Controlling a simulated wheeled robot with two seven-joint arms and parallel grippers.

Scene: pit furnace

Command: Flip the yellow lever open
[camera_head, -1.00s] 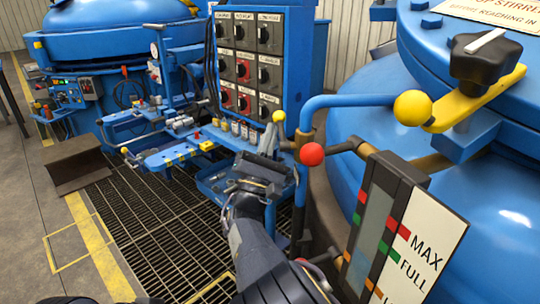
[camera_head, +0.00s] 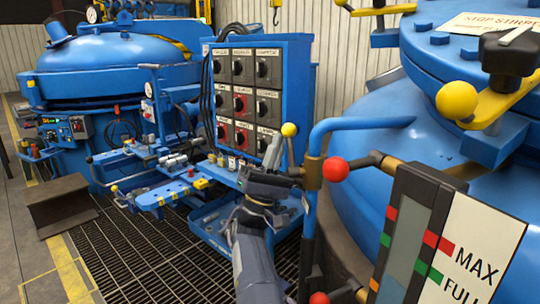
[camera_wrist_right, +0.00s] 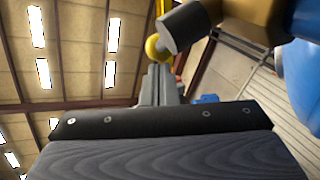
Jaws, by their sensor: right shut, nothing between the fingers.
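A yellow ball knob (camera_head: 289,130) stands on a short stem beside the blue pipe post, near the front of the switch panel. My right gripper (camera_head: 272,152) is just left of this knob, fingers together and pointing up, with nothing between them. In the right wrist view the shut fingers (camera_wrist_right: 160,84) point toward a yellow rounded part (camera_wrist_right: 152,48), partly hidden behind a grey cylinder (camera_wrist_right: 183,28). I cannot tell whether they touch it. A flat yellow lever (camera_head: 502,98) with another yellow ball (camera_head: 457,100) sits on the blue vessel at right. My left gripper is out of view.
A red ball handle (camera_head: 335,169) and the blue pipe (camera_head: 365,123) are close right of the gripper. The level gauge (camera_head: 412,235) stands at front right. The switch panel (camera_head: 262,85) is behind, and a blue tray (camera_head: 205,225) lies below left.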

